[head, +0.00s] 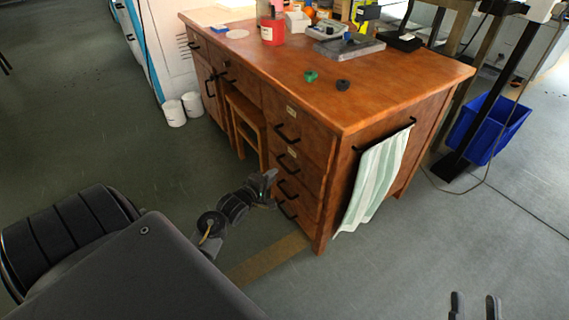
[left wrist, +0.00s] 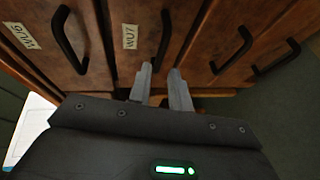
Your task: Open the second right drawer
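The wooden desk (head: 345,95) has a right-hand column of drawers, all looking shut. The second right drawer (head: 308,172) has a black bar handle (head: 288,163) and a small label; it also shows in the left wrist view (left wrist: 131,62). There, its handle (left wrist: 163,38) runs toward the gap between the fingertips. My left gripper (head: 272,182) is in front of the drawer column; its fingers (left wrist: 160,76) are apart and nothing is held. I cannot tell whether they touch the handle. My right gripper (head: 475,303) is open and empty at the lower right.
A striped towel (head: 376,178) hangs on a rail at the desk's right side. A wooden stool (head: 247,128) stands under the desk. A blue bin (head: 491,130) is at the right. The floor in front is clear.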

